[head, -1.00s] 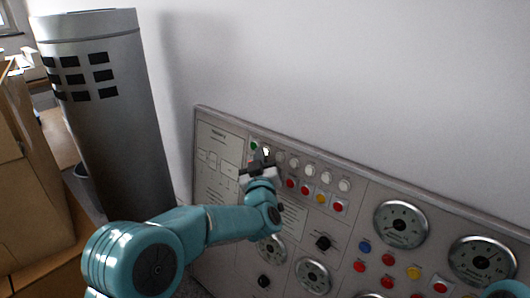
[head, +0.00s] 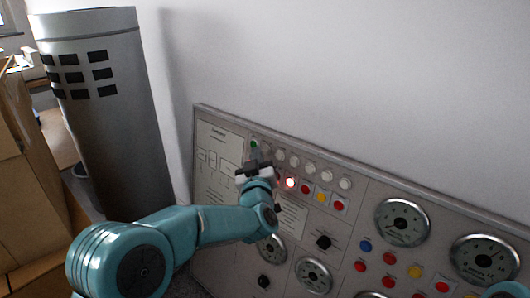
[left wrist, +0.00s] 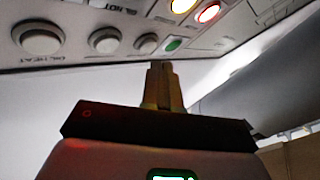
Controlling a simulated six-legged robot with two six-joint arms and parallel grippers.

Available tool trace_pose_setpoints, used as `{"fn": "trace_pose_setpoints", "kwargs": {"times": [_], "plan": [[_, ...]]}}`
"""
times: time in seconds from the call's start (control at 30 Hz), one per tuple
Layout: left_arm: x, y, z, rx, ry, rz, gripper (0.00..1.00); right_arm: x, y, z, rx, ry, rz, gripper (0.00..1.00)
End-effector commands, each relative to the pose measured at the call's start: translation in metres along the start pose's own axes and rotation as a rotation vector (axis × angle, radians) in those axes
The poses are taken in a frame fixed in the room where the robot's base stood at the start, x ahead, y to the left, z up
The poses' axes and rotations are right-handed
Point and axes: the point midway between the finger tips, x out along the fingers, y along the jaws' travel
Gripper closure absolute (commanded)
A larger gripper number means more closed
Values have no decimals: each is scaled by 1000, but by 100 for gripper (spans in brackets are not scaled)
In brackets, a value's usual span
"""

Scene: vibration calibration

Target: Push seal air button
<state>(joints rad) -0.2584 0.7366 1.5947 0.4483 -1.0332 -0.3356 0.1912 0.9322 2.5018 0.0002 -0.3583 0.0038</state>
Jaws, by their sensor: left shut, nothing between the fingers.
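The grey control panel (head: 232,125) leans by the white wall. Its top row has a green button (head: 254,144) and several white buttons (head: 295,162); below are red and yellow ones, one red button (head: 290,183) glowing. I cannot tell which button is seal air. My left gripper (head: 254,158) is shut and empty, its tips just below the green button. In the left wrist view the shut fingers (left wrist: 162,85) point up close to the green button (left wrist: 173,44), beside white buttons (left wrist: 108,40); contact is unclear. A yellow light (left wrist: 183,5) and red light (left wrist: 208,12) glow there.
Round gauges (head: 402,223), a black knob (head: 323,242) and more coloured buttons (head: 389,258) fill the panel's lower right. A grey cylinder (head: 110,130) and cardboard boxes (head: 30,190) stand at the left. The wall above the panel is clear.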

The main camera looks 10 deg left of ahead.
Motion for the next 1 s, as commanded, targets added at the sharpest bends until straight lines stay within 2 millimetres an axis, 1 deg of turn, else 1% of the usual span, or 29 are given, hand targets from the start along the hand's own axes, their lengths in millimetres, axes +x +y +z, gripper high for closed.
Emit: {"fn": "trace_pose_setpoints", "kwargs": {"times": [0.27, 0.7, 1.0], "plan": [[-3, -3, -2, 0, 1, 0, 100, 3, 1, 0, 0, 0, 0, 100], [-32, -24, -23, 0, 1, -1, 100, 19, 7, 0, 0, 0, 0, 100], [-35, -25, -26, 0, 0, 0, 100, 19, 7, 0, 0, 0, 0, 100]]}}
